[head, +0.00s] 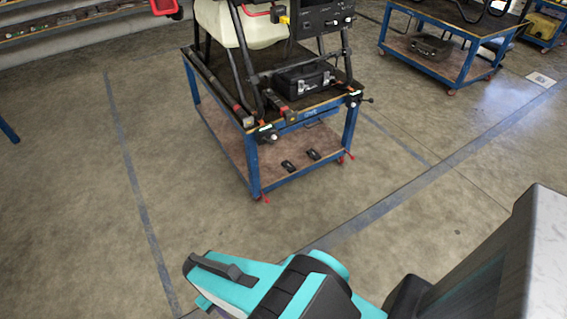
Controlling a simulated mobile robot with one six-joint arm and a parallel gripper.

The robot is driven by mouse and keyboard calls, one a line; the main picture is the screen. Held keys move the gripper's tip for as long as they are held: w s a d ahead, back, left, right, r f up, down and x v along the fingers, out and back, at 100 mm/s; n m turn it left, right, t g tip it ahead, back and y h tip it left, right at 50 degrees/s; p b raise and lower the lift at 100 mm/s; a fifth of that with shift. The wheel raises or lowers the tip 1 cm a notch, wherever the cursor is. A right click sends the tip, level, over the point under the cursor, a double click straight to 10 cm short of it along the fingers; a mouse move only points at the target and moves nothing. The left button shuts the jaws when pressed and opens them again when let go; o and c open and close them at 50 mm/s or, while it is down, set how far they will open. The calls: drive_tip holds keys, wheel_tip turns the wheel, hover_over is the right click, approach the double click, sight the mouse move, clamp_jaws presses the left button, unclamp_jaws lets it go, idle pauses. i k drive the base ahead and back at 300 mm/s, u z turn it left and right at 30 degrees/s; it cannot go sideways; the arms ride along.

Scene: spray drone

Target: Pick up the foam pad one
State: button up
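Two small dark pads lie flat on the lower wooden shelf of the blue cart: a left pad (288,166) and a right pad (313,154). They look like foam pads, but I cannot tell which is foam pad one. They lie apart near the shelf's front edge, below the upper deck. Teal and black links of my arm show at the bottom of the head view, well short of the cart. I cannot make out my gripper's fingers in this view.
The blue cart (254,160) carries a drone frame, a white tank (240,22) and a black case (303,78) on its upper deck. Red-levered casters stand at its feet. Another blue cart (440,68) stands at the upper right. The floor in front is clear.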

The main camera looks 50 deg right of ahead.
sight(288, 165)
drive_tip(key=z, duration=0.2)
drive_tip(key=i, duration=0.75)
drive_tip(key=z, duration=0.65)
drive_tip(key=i, duration=0.55)
drive_tip(key=z, duration=0.35)
